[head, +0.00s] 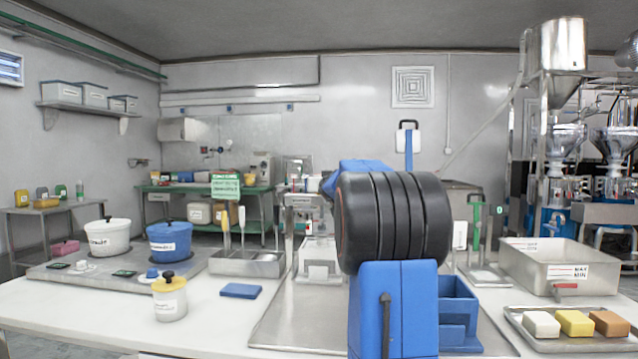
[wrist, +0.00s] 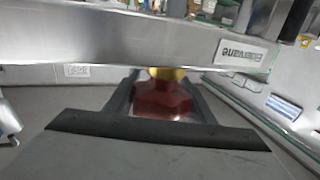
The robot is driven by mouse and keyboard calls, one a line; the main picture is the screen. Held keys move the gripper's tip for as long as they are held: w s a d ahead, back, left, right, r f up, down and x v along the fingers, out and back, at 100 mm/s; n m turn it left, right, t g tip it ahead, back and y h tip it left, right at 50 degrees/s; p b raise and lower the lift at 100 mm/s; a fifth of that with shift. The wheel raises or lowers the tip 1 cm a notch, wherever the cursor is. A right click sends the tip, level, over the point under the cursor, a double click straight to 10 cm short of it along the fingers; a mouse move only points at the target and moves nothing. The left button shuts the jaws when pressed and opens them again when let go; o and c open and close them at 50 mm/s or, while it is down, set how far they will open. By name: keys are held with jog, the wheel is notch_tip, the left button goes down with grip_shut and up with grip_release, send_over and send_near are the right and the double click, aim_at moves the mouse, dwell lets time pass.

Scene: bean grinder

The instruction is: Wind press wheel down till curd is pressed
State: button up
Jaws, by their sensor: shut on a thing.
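In the wrist view, the two dark fingers of my gripper (wrist: 160,84) are shut on a dark red piece (wrist: 163,100) with a yellow end. I cannot tell for sure whether this piece belongs to the press wheel. A steel beam with a label plate (wrist: 246,54) crosses just beyond the fingertips; its lettering appears upside down. In the head view, a metal frame with a white body (head: 318,258), possibly the press, stands left of my arm and is partly hidden. My gripper, the wheel and any curd cannot be made out there.
A steel basin (head: 555,268) with a red handle stands at the right, behind a tray (head: 575,347) of coloured blocks. A blue box (head: 458,305) is beside my arm. Left are a yellow-lidded jar (head: 170,300), a blue pad (head: 240,291) and lidded pots. The white front counter has clear room.

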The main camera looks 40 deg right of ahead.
dwell(0.8)
jog(key=o, duration=1.1)
jog(key=shift+c, duration=0.2)
jog(key=v, duration=1.7)
jog(key=shift+a, duration=0.3)
jog(key=shift+s, duration=0.1)
